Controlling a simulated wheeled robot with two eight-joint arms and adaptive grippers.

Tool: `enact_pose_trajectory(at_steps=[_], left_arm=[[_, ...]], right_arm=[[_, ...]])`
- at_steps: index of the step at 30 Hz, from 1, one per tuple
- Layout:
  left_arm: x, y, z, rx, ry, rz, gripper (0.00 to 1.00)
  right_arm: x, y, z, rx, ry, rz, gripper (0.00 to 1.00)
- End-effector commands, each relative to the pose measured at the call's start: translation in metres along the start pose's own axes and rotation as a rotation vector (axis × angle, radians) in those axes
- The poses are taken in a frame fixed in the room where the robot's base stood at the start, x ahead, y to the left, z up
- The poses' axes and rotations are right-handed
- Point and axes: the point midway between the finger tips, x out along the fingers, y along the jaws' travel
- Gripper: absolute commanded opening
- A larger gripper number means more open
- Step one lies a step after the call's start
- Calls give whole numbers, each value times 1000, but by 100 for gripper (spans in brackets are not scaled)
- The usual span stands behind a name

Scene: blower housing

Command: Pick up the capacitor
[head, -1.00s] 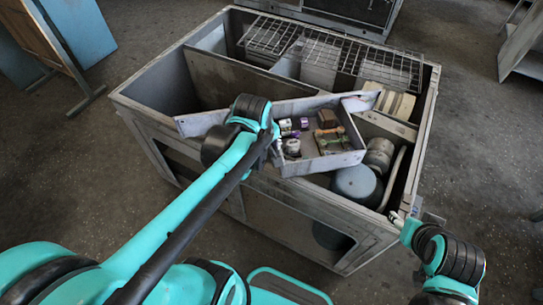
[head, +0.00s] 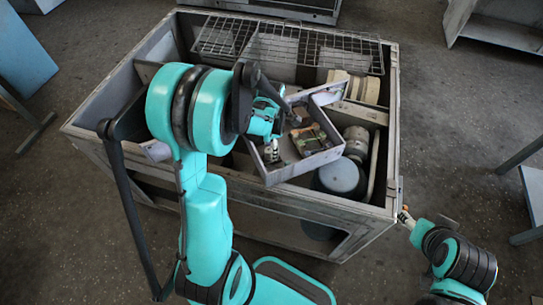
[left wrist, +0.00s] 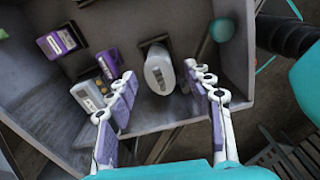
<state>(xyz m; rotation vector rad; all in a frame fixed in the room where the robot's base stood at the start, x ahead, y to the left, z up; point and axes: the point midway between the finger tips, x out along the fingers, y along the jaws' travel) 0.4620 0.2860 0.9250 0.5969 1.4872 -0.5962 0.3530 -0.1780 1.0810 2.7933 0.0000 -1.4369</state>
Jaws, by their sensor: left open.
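A pale oval can with dark slots on its end, which looks like the capacitor (left wrist: 158,72), stands in the grey tray (left wrist: 190,20) in the left wrist view. My left gripper (left wrist: 160,88) is open, with one finger on each side of the can. No contact with it is clear. In the head view my left arm comes down over the tray (head: 305,166), and my left gripper (head: 271,148) is at its left part, partly hidden by the arm. My right gripper (head: 404,217) is beside the bin's right front corner, too small to tell its jaws.
A purple-labelled box (left wrist: 60,42), a smaller purple box (left wrist: 110,63) and a yellow-grey box (left wrist: 88,95) stand left of the can. A green ball-like thing (left wrist: 222,30) shows at right. The tray rests in a large bin (head: 225,205) with a wire rack (head: 285,42) on top.

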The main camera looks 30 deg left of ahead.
Motion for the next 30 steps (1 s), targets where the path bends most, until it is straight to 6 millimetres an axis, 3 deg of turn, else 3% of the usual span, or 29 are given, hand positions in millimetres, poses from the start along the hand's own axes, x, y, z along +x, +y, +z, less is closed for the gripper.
enact_pose_trajectory(at_steps=[3,11,16,17,30], left_arm=[[14,0,0,1,0,0,52],[16,0,0,1,0,0,52],[15,0,0,1,0,0,9],[15,0,0,1,0,0,7],[9,0,0,1,0,0,6]], right_arm=[[4,0,3,0,0,0,53],[4,0,3,0,0,0,53],[4,0,3,0,0,0,53],[4,0,3,0,0,0,53],[2,0,1,0,0,0,53]])
